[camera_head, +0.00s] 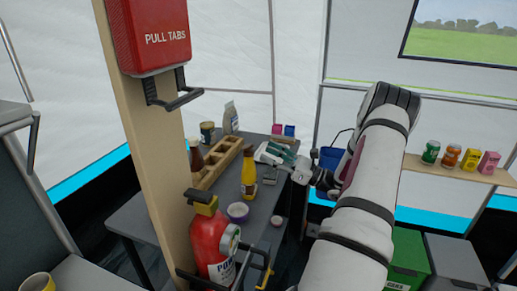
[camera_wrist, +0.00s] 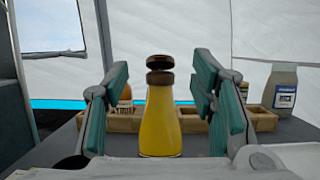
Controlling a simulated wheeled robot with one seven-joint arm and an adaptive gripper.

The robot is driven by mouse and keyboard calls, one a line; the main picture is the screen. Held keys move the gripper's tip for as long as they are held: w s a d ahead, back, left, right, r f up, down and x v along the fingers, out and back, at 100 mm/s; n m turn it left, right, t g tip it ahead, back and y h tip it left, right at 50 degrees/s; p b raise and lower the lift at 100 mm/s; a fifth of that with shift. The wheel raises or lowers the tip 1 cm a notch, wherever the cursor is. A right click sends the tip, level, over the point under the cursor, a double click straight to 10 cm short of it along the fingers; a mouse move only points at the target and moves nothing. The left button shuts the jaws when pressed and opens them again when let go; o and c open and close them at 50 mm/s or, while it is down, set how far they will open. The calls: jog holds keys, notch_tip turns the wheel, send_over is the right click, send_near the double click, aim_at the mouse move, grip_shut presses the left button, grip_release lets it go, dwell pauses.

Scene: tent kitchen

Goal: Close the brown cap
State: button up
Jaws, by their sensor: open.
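A yellow bottle (camera_wrist: 160,122) stands upright on the grey table (camera_wrist: 55,150), in the middle of the wrist view. Its brown cap (camera_wrist: 160,62) sits above a brown neck ring (camera_wrist: 160,78), with a narrow gap between them. In the head view the bottle (camera_head: 249,182) stands near the table's middle, with its brown cap (camera_head: 249,152) at the top. My gripper (camera_wrist: 161,88) is open, with teal finger pads on either side of the bottle in the wrist view. Nothing is held. In the head view my gripper (camera_head: 264,154) is just right of the cap.
A wooden crate (camera_head: 212,168) with compartments is left of the bottle. A dark bottle (camera_head: 195,156) and a labelled jar (camera_wrist: 281,90) stand near it. A red extinguisher (camera_head: 208,238) and a wooden post (camera_head: 150,120) stand nearer on the left.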

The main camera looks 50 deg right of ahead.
jog(key=v, duration=0.5)
jog(key=shift+s+d+f, duration=0.1)
jog(key=shift+s+f, duration=0.05)
jog(key=shift+s, duration=0.2)
